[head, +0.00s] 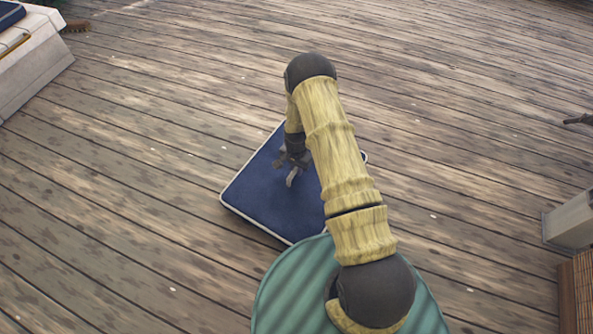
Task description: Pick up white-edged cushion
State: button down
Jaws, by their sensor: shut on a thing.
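The white-edged cushion (252,201) is a flat, dark blue square with a pale rim. It shows in the middle of the head view, over the wooden deck. My arm hides its right part, and my green base covers the view just below its near corner. My gripper (286,172) points down at the middle of the cushion and is shut on it. The exact place where the fingers grip the fabric is too small to make out. I cannot tell whether the cushion rests on the deck or is slightly raised.
The plank deck (130,190) is clear around the cushion. A white bench-like structure (35,55) with a dark blue pad (10,14) stands at the top left, with a brown brush-like thing (76,26) beside it. A grey box-like block (568,220) stands at the right edge.

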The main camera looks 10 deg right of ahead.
notch_tip(320, 180, up, 8)
jog(key=p, duration=0.4)
jog(key=shift+r, duration=0.15)
jog(key=shift+r, duration=0.1)
jog(key=s+r+n+p, duration=0.2)
jog(key=r+n+p, duration=0.2)
jog(key=r, duration=1.1)
jog(key=s+r+n+p, duration=0.2)
jog(key=r+n+p, duration=0.3)
jog(key=r+p, duration=0.5)
notch_tip(320, 180, up, 6)
jog(key=shift+r, duration=0.1)
